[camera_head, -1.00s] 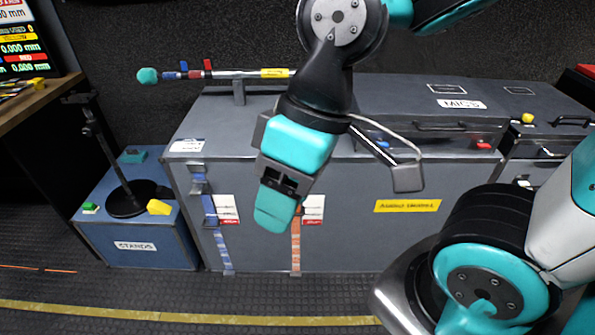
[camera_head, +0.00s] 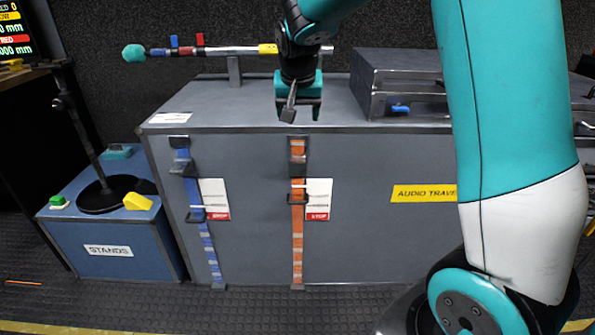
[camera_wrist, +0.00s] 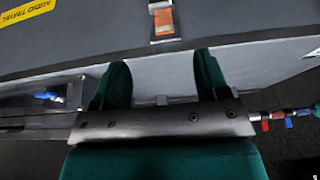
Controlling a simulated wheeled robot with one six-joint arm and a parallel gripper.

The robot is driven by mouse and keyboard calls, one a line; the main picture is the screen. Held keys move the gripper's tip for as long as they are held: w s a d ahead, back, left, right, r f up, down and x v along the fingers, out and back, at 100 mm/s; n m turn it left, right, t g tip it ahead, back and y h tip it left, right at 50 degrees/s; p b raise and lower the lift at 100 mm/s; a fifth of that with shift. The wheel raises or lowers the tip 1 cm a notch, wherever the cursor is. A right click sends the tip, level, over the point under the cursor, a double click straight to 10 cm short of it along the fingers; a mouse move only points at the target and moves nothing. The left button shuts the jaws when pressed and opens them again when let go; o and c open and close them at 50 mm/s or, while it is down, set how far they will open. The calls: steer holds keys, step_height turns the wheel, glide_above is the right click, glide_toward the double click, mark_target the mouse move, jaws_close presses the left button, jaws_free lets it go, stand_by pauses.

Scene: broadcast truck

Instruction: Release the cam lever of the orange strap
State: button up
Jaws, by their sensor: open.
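The orange strap (camera_head: 297,222) runs down the front of the grey case (camera_head: 370,255) marked "AUDIO TRAVEL". A dark metal cam buckle (camera_head: 297,152) sits near the strap's top, with another dark fitting (camera_head: 297,196) lower down. I cannot tell the lever's exact position. My gripper (camera_head: 298,112) points down above the case's front top edge, just above the strap's top end, apart from it. It is open and empty. In the wrist view, the gripper (camera_wrist: 162,72) has its fingers spread, and a short piece of orange strap (camera_wrist: 163,22) shows beyond them.
A blue strap (camera_head: 207,240) with its own buckle is on the left of the case front. White cards with red bands hang beside both straps. A boom pole (camera_head: 230,51) lies behind the gripper, and a dark case (camera_head: 400,68) stands to its right. A blue "STANDS" box (camera_head: 150,253) is at left.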

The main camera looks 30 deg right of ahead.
mark_target(298, 156)
steer(key=b+x, duration=0.3)
steer(key=x, duration=1.4)
steer(key=shift+f+b, duration=0.1)
steer(key=shift+b, duration=0.3)
